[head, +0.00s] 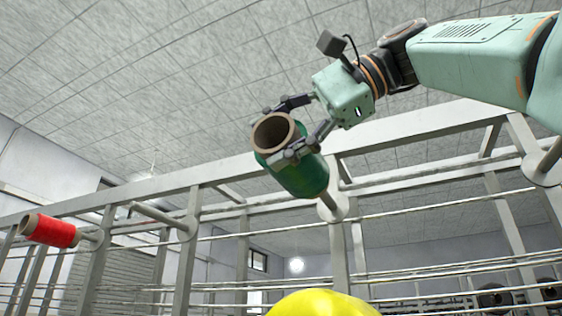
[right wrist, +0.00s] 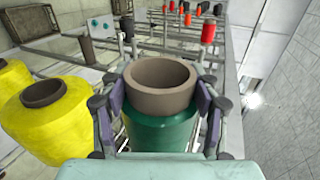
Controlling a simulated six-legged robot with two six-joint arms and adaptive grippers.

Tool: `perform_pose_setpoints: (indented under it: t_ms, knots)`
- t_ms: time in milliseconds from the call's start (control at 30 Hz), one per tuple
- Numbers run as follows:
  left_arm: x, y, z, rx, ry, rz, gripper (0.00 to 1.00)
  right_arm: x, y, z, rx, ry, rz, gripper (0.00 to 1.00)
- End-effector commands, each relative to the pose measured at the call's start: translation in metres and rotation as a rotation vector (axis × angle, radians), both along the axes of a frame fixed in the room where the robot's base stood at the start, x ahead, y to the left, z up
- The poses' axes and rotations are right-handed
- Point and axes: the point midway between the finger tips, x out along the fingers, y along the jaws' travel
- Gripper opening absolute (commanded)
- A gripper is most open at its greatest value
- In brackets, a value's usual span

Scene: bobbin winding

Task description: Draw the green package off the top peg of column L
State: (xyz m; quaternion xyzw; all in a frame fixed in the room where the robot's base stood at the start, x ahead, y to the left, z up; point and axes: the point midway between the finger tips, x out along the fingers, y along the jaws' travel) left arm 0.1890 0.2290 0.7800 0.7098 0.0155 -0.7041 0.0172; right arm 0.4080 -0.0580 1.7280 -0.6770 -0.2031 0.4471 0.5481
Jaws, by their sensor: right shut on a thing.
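The green package (head: 304,174) is a green wound body on a brown tube, tilted with its open tube end toward me at upper left. My right gripper (head: 281,136) is shut on it, with a finger on either side near the tube end. A grey peg (head: 328,201) shows just behind the package's lower end, on the frame's upright; whether its tip is still inside the tube is hidden. In the right wrist view the green package (right wrist: 160,130) sits between both fingers. My left gripper is not in view.
A yellow package (head: 325,304) stands at the bottom of the head view, and two yellow packages (right wrist: 52,118) show left of the green one in the wrist view. A red package (head: 52,231) and a bare peg (head: 160,217) are at left. Rails cross behind; space above is clear.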

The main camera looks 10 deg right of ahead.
Motion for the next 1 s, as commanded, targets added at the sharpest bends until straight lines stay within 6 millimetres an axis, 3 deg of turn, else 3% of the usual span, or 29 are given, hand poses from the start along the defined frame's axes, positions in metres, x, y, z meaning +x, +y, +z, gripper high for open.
perform_pose_setpoints:
  t_ms: [467, 1000]
  knots:
    - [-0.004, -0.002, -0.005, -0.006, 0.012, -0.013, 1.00, -0.006, 0.004, 0.000, 0.000, -0.002, 0.001, 0.22]
    - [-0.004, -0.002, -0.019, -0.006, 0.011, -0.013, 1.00, -0.032, 0.021, -0.001, -0.001, -0.004, 0.002, 0.22]
